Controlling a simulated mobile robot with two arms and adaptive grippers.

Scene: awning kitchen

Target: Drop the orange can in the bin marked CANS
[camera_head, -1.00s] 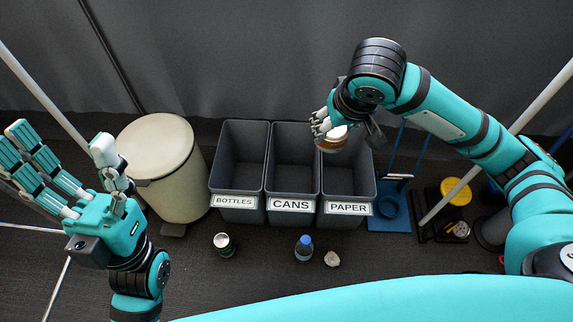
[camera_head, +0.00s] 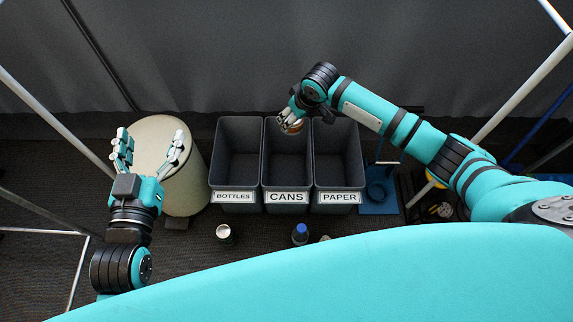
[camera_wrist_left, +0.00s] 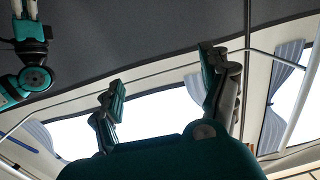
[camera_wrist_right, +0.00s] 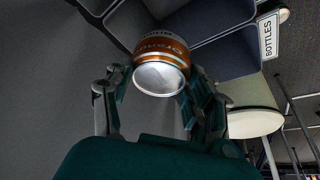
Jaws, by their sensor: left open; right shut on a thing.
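The orange can (camera_wrist_right: 160,65) is between the fingers of my right gripper (camera_wrist_right: 152,92), which is shut on it. In the head view the can (camera_head: 291,127) shows partly under my right gripper (camera_head: 297,112), over the back part of the bin marked CANS (camera_head: 287,197). I cannot tell how far above the rim it is. My left gripper (camera_head: 151,152) is open and empty, in front of the cream bin at the left. It also shows open in the left wrist view (camera_wrist_left: 165,75).
The BOTTLES bin (camera_head: 234,197) and PAPER bin (camera_head: 338,197) stand on either side. A cream round bin (camera_head: 190,190) is at the left. A blue dustpan (camera_head: 378,200) stands at the right.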

